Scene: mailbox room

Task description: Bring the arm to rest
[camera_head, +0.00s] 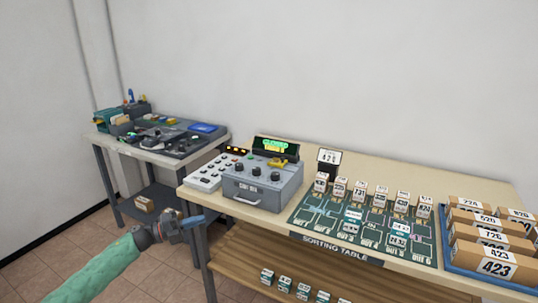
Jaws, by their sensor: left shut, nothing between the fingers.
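My left arm, in a green sleeve, comes in from the lower left. My left gripper (196,220) is shut and empty. It shows in front of the left end of the sorting table (262,216), below the level of its top in the picture, near a table leg. I cannot tell whether it touches the table. My right gripper is not in view.
A grey machine (262,182) with a lit display and a keypad (210,172) stand on the sorting table. Numbered blocks stand on a green board (330,215). A blue tray (449,262) holds numbered boxes. A second table (152,155) stands behind at left.

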